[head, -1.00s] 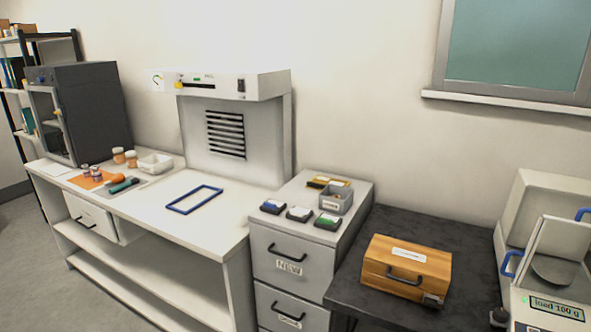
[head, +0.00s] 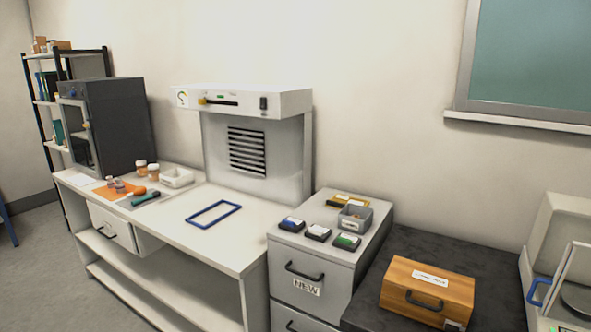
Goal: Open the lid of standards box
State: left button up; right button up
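The standards box is most likely the wooden box (head: 428,291) with a white label on its lid and a dark handle on its front. It sits on the dark table (head: 467,248) at the lower right of the head view. Its lid is shut. The label is too small to read. Neither of my grippers shows in the view.
A balance (head: 560,262) stands right of the box. A grey drawer cabinet (head: 283,255) stands left of it, with small coloured cases and a grey bin (head: 355,217) on top. Further left is a white bench (head: 240,251) with a blue frame (head: 214,214).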

aim_at(442, 292)
jog(key=z, duration=0.9)
jog(key=j+z, duration=0.15)
jog(key=j, duration=0.2)
